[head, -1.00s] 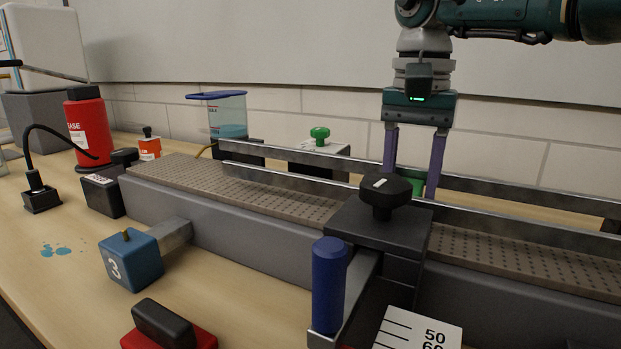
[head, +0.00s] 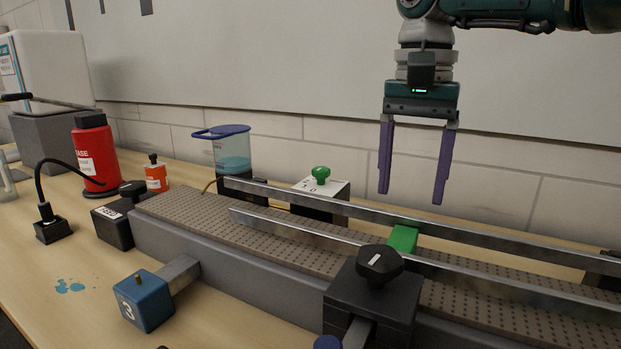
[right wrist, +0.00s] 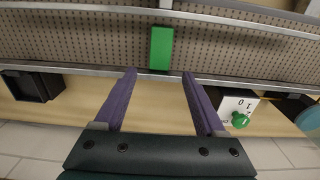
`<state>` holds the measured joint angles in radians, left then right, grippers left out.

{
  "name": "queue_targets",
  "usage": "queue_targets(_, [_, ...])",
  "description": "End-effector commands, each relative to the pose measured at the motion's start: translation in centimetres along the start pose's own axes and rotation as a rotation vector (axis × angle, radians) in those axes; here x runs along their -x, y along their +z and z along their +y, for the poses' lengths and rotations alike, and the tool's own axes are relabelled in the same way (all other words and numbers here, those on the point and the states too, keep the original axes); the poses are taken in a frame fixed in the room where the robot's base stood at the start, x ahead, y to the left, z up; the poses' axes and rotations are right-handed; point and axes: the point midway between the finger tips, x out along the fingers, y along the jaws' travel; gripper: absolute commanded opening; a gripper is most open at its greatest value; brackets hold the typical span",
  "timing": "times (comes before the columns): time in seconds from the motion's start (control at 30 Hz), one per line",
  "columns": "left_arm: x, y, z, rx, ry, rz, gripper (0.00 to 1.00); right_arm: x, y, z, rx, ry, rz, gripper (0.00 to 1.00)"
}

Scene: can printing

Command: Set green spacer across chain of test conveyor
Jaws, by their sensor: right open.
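The green spacer (head: 403,238) lies on the perforated chain (head: 300,229) of the conveyor, between the two metal guide rails. In the right wrist view the spacer (right wrist: 161,48) lies crosswise to the rails, spanning most of the width between them. My right gripper (head: 411,196) is open and empty, its purple fingers pointing down above the spacer and apart from it. In the right wrist view the spacer shows beyond the open fingertips (right wrist: 159,73). In the head view the near rail and black clamp hide the spacer's lower part. My left gripper is not in view.
A black knob (head: 380,263) tops the clamp block at the conveyor's near side. A blue block marked 3 (head: 143,302) sticks out in front. Space above the rails is clear.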

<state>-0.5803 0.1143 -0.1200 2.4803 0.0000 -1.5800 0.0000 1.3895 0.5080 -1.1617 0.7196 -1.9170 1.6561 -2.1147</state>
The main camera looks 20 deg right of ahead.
Motion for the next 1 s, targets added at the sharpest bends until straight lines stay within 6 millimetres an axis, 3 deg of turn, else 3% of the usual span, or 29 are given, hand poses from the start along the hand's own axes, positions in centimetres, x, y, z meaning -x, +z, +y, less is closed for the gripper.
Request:
queue_targets(0.03, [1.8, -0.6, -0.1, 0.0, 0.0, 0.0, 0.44, 2.1, 0.0, 0.0, 0.0, 0.0, 0.001, 0.73])
queue_targets(0.23, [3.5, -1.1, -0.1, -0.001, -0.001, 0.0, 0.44, 4.1, 0.0, 0.0, 0.0, 0.001, -0.001, 0.73])
queue_targets(0.87, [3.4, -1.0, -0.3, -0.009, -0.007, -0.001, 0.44, 4.0, 0.1, -0.1, 0.0, -0.002, -0.002, 0.73])
queue_targets(1.0, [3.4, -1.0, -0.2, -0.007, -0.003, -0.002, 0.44, 2.9, 1.5, -2.0, 0.002, -0.066, -0.03, 0.73])
